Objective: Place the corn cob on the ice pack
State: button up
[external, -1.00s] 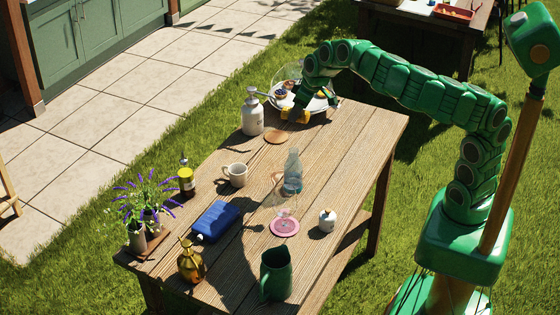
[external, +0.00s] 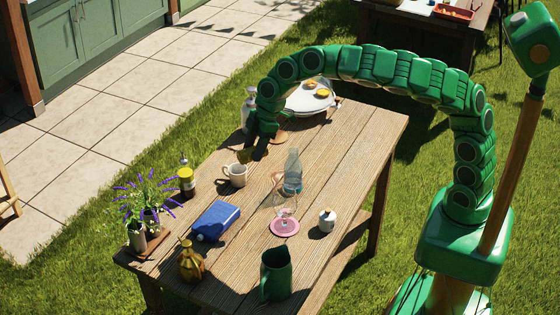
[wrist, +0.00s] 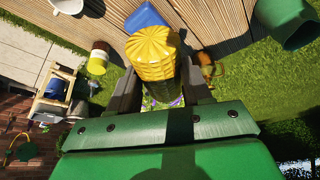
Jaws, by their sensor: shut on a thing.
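The corn cob (wrist: 153,52) is yellow with rows of kernels. It is between the two fingers of my gripper (wrist: 162,82), which is shut on it. In the external view my gripper (external: 255,152) is above the table, just behind the white mug, with a small bit of the corn cob (external: 244,156) showing beside it. The ice pack (external: 216,220) is a blue block lying on the left part of the table, nearer the camera than my gripper. In the wrist view the ice pack (wrist: 147,17) shows beyond the corn cob, partly hidden by it.
A white mug (external: 236,176) stands between my gripper and the ice pack. A yellow-labelled bottle (external: 186,181), a flower pot (external: 137,238) and an amber bottle (external: 191,262) surround the ice pack. A clear bottle (external: 293,172) and a green pitcher (external: 276,275) stand to the right.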

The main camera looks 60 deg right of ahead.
aim_at(241, 154)
jog(key=a+n, duration=0.1)
jog(key=w+a, duration=0.1)
jog(key=a+r+n+g, duration=0.1)
jog(key=a, duration=0.1)
jog(key=shift+w+a+n, duration=0.1)
jog(key=shift+w+n, duration=0.15)
jog(key=shift+n, duration=0.05)
jog(key=shift+w+a+r+n+g+y, duration=0.15)
jog(key=shift+w+a+r+n+g, duration=0.15)
jog(key=shift+w+a+n, duration=0.65)
jog(key=shift+w+a+r+n+g+y, duration=0.15)
jog(key=shift+w+a+n+g, duration=0.25)
jog(key=shift+w+a+n, duration=0.5)
jog(key=shift+w+d, duration=0.1)
jog(key=shift+w, duration=0.25)
notch_tip(241, 154, down, 21)
jog(key=shift+f, duration=0.1)
jog(key=o, duration=1.1)
